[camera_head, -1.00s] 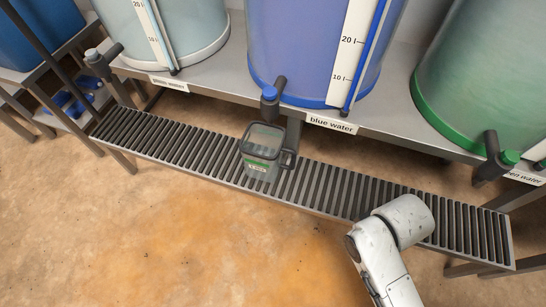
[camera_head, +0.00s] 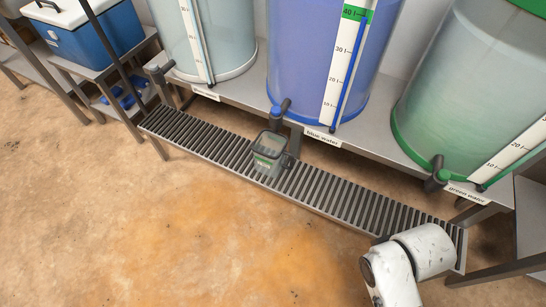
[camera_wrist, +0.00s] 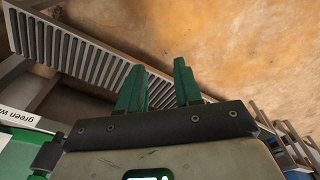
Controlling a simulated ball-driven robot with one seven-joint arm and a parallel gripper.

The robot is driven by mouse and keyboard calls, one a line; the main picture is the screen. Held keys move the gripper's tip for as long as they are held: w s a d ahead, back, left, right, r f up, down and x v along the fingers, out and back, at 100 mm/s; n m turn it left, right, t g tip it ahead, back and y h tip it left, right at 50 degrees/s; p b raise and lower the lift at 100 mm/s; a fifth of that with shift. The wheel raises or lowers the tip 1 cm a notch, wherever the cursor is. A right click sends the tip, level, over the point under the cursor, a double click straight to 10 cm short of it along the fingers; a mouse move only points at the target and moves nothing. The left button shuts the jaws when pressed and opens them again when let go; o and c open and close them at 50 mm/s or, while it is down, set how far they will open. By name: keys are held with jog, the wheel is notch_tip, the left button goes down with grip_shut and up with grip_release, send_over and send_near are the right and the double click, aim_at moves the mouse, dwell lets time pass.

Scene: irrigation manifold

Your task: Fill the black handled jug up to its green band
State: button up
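The jug (camera_head: 268,152) stands upright on the slatted rack, just below the tap (camera_head: 281,109) of the blue water tank (camera_head: 300,60). It is clear with a dark rim, a black handle on its right side and a green-and-white patch on its front. I cannot tell a water level in it. My gripper (camera_wrist: 158,70) shows in the wrist view with two green fingers apart and nothing between them. It is away from the jug, which is not seen in the wrist view. In the head view only my arm shows, at the lower right; the fingers are hidden.
The slatted rack (camera_head: 340,196) runs along the front of the tank bench. A pale tank (camera_head: 225,45) labelled at left and a green water tank (camera_head: 470,90) at right have their own taps. A blue cooler (camera_head: 95,35) stands far left. The floor in front is clear.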

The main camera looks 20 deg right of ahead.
jog(key=shift+c, duration=0.5)
grip_shut()
dwell(1.4)
